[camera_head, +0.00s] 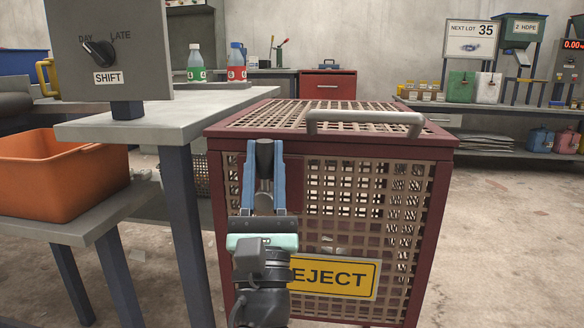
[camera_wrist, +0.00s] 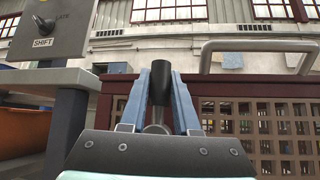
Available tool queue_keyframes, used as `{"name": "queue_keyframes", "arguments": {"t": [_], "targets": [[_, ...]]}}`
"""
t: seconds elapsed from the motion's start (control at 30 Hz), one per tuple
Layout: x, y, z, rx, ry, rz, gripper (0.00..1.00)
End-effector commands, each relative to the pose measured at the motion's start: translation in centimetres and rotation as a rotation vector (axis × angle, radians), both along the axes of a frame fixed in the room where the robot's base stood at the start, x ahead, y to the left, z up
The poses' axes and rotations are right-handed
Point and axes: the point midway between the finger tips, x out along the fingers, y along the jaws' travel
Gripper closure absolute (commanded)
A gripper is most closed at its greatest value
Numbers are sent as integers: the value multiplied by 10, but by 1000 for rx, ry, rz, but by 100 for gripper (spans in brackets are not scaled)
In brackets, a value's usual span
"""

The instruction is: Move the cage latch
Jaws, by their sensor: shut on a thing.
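The reject cage (camera_head: 390,240) is a dark red frame with tan mesh sides and a yellow REJECT sign (camera_head: 340,278). Its front and lid edge also show in the wrist view (camera_wrist: 270,95). The cage latch (camera_head: 264,155) has a black knob at the upper left of the cage front; the knob also shows in the wrist view (camera_wrist: 146,84). My gripper (camera_head: 263,160), with blue fingers, is shut on the latch from the front. The fingers hide the sides of the latch and part of its mount. My wrist covers the sign's left end.
A grey bar handle (camera_head: 365,123) runs along the lid's front edge. A grey table (camera_head: 175,115) with a SHIFT switch panel (camera_head: 112,45) stands close at the left, above an orange bin (camera_head: 60,175). Open floor lies to the right.

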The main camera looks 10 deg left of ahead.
Motion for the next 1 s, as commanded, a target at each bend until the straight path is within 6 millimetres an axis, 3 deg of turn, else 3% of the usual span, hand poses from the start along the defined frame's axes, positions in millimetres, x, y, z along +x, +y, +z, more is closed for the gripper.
{"name": "queue_keyframes", "arguments": {"t": [0.57, 0.6, 0.73, 0.77, 1.0], "targets": [[1, 9, -1, -43, 1, 1, 100], [1, 9, 0, -43, 1, 1, 68], [1, 8, 0, -42, 1, 1, 45], [1, 8, 0, -40, 1, 1, 40], [0, 8, 0, -38, 0, 0, 40]]}}
